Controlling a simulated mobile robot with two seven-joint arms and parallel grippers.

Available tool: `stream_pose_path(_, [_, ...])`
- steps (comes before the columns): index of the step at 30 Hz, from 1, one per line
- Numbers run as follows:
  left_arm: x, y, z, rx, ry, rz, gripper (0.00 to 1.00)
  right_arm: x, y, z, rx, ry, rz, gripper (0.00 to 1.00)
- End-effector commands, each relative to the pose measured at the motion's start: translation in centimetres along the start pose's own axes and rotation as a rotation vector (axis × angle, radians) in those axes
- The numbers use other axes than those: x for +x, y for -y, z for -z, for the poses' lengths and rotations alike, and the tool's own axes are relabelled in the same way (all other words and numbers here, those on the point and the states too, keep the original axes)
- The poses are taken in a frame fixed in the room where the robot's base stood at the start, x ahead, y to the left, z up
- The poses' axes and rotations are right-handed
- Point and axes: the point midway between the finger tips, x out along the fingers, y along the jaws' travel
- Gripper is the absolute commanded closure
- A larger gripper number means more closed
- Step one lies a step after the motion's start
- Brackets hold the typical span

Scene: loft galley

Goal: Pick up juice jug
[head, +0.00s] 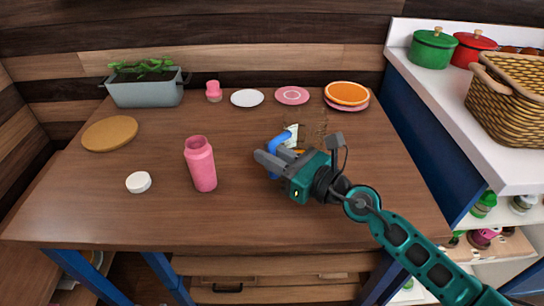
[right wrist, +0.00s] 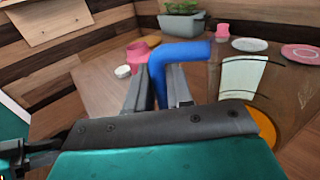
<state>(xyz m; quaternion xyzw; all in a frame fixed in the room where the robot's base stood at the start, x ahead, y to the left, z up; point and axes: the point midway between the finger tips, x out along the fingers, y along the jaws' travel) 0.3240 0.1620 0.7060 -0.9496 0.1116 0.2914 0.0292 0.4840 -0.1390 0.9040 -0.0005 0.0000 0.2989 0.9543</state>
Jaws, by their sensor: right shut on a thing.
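The juice jug (head: 292,134) is mostly see-through, with a blue handle, a pale label and some orange showing low down. It is on or just above the table's middle right; I cannot tell which. My right gripper (head: 268,160) reaches in from the right and partly hides the jug. In the right wrist view the blue handle (right wrist: 180,56) passes between the two fingers (right wrist: 158,88), which are shut on it. The label (right wrist: 243,77) is to the right of the handle there. My left gripper is not in view.
A pink bottle (head: 202,165) stands left of my right gripper, near a white lid (head: 138,182) and a round wooden board (head: 110,133). A planter (head: 146,90), a pink cup (head: 213,91) and several plates (head: 292,96) line the back. The table's front middle (head: 270,225) is clear.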

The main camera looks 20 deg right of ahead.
Motion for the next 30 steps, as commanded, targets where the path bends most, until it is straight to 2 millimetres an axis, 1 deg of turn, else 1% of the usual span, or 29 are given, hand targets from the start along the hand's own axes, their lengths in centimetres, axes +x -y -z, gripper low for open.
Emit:
stream_pose_path(1, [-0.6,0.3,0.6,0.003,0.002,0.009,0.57,0.0,0.0,-1.6,-0.001,0.004,0.001,1.00])
stream_pose_path(7, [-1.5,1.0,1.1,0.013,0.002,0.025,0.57,0.0,0.0,-4.4,-0.001,0.005,0.002,1.00])
stream_pose_path(10, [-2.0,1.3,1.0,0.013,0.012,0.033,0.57,0.0,0.0,-5.8,-0.001,0.006,0.001,1.00])
stream_pose_path(12, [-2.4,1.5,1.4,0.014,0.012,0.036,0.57,0.0,0.0,-6.8,-0.001,0.006,0.001,1.00])
stream_pose_path(18, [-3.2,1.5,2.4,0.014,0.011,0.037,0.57,0.0,0.0,-9.3,0.000,0.007,0.001,1.00])
stream_pose_path(24, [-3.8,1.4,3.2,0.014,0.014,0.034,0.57,0.0,0.0,-11.5,-0.002,0.006,0.001,1.00])
stream_pose_path(30, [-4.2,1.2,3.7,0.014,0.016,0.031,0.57,0.0,0.0,-13.1,-0.003,0.005,0.000,1.00])
